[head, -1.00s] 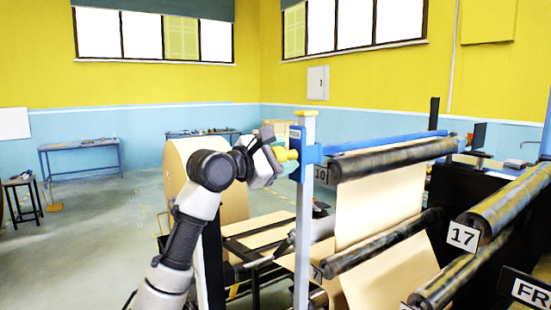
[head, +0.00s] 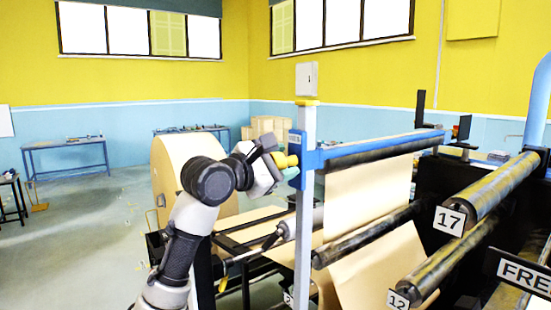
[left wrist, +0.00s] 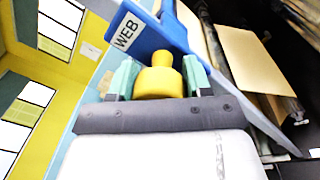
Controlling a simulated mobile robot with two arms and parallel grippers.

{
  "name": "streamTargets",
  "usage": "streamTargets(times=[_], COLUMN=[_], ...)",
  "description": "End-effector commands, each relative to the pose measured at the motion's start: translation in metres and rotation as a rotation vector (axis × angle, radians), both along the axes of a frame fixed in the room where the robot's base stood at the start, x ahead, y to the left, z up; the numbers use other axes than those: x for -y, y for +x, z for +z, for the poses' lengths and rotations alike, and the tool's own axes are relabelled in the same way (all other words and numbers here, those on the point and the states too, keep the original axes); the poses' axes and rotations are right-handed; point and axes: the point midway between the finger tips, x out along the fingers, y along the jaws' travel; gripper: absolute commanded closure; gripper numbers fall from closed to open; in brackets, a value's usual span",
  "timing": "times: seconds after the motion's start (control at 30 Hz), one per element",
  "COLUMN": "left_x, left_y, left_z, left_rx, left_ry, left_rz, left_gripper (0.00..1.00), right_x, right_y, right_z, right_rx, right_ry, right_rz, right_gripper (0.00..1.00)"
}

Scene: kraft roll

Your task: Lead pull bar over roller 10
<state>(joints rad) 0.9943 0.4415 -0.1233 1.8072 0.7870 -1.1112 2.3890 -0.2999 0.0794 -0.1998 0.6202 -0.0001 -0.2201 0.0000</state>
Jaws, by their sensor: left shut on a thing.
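The blue pull bar (head: 310,158) has an end plate marked WEB and a yellow knob (head: 283,160). My left gripper (head: 286,162) is shut on the knob, beside the upright post. In the left wrist view, teal fingertips (left wrist: 160,80) flank the yellow knob (left wrist: 158,72), and the blue end plate (left wrist: 150,32) lies beyond it. The bar runs right along the upper dark roller (head: 385,149), whose number is hidden now. The bar's exact clearance from that roller cannot be told. Brown paper (head: 365,195) hangs below it. My right gripper is not in view.
A pale post with a yellow cap (head: 305,120) stands close to my gripper. Lower rollers, including one marked 17 (head: 490,202) and one marked 12 (head: 440,270), project on the right. A large kraft roll (head: 170,165) stands behind my arm. Open floor lies left.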

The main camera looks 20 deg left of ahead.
Motion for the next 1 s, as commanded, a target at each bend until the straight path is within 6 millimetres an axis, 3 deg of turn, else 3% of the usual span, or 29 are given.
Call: streamTargets(times=[0.57, 1.0], left_x=[0.003, 0.032], left_y=[-0.001, -0.018], left_z=[-0.004, -0.064], left_rx=[-0.003, -0.006], left_ry=[0.001, 0.001], left_rz=[-0.001, -0.003], left_gripper=[0.89, 0.89], right_x=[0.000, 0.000], right_y=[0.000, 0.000], right_z=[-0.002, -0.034], right_rx=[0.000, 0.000], right_ry=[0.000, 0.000], right_rz=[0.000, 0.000], right_gripper=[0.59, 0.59])
